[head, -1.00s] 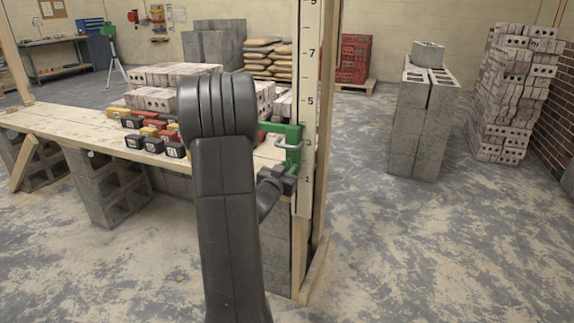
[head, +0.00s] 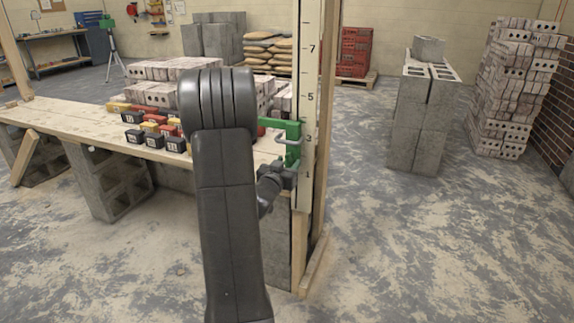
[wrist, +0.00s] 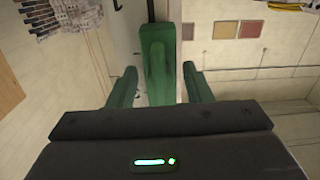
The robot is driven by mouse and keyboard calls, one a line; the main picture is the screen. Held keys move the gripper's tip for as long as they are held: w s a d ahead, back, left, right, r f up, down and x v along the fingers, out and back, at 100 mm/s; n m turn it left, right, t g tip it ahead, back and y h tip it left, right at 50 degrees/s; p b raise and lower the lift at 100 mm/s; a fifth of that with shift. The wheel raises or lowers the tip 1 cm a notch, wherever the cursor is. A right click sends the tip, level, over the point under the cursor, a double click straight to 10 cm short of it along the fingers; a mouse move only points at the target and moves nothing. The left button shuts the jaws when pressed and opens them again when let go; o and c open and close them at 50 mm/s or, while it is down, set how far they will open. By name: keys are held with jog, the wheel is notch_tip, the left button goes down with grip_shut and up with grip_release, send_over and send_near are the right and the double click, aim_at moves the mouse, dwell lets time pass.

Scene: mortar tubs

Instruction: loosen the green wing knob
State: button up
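A green clamp (head: 293,131) sits on the upright numbered board beside the end of the plank bench. A pale grey curved bar shows on its front. In the wrist view a green upright piece (wrist: 157,50) with a rounded ridge stands between my gripper's fingers; it looks like the wing knob, but I cannot clearly separate it from the clamp. My gripper (wrist: 158,84) has one green finger on each side, with a visible gap to the piece on both sides. In the head view my dark gripper (head: 284,172) is just below the clamp, partly hidden by my arm.
The numbered board (head: 308,100) stands upright at the bench end. The plank bench (head: 60,122) carries pale bricks and several small black, red and yellow blocks (head: 150,138). Concrete blocks (head: 420,115) and a brick stack (head: 510,90) stand right. The floor between is clear.

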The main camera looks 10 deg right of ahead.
jog(key=p+v, duration=0.1)
jog(key=v, duration=1.2)
jog(key=shift+s+a, duration=0.25)
jog(key=shift+s, duration=0.1)
jog(key=b+x, duration=0.1)
jog(key=x, duration=1.3)
jog(key=shift+s+a, duration=0.1)
